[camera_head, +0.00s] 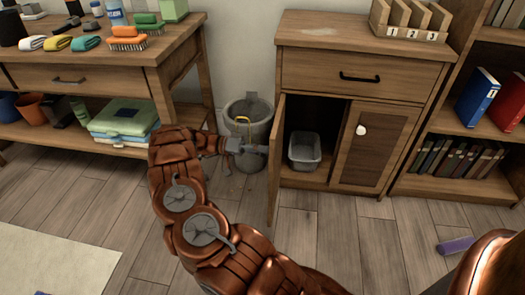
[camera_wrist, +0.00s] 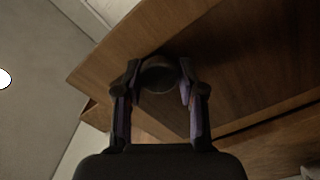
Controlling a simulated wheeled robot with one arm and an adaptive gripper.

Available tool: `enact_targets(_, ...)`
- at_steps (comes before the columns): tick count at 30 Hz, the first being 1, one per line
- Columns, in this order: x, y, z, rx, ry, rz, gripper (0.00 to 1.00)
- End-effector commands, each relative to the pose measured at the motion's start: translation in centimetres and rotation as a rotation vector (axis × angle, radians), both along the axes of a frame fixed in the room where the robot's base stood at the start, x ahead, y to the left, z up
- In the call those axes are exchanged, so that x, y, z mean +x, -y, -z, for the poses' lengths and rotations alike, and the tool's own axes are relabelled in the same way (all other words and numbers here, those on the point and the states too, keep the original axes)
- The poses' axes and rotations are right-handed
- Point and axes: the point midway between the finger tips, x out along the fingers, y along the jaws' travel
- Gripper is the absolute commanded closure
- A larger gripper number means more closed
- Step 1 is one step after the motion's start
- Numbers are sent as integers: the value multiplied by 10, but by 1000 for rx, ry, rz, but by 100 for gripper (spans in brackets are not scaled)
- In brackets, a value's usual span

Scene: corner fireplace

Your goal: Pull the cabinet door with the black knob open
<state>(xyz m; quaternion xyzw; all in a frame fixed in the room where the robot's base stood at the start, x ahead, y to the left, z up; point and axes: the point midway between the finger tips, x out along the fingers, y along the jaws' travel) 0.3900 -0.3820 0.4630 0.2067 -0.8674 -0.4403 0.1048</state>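The wooden cabinet (camera_head: 340,140) stands at centre right. Its left door (camera_head: 276,160) stands swung well out, almost edge-on to the head view. The open compartment behind it shows a grey bin. The black knob (camera_wrist: 159,75) shows in the wrist view as a dark round shape on the door's wooden face, between my fingertips. My gripper (camera_head: 262,149) is at the outer face of this door, and it also shows in the wrist view (camera_wrist: 160,88). Its fingers appear shut on the knob, one on each side; the contact is dark and hard to see.
The cabinet's right door (camera_head: 373,145) is shut and has a white knob (camera_head: 361,130). A grey bucket (camera_head: 247,120) stands close behind my gripper. A workbench (camera_head: 110,75) is at left and a bookshelf (camera_head: 470,140) at right. A purple object (camera_head: 455,245) lies on the floor.

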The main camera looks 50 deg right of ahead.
Motion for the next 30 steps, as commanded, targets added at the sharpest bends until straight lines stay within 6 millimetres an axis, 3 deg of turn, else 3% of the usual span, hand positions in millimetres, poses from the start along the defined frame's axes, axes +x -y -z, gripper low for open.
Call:
enact_targets(5,1,-2,0,2,-1,-2,39)
enact_targets(18,2,-3,-2,3,0,-3,39)
enact_targets(30,2,-3,-29,-1,1,-4,39)
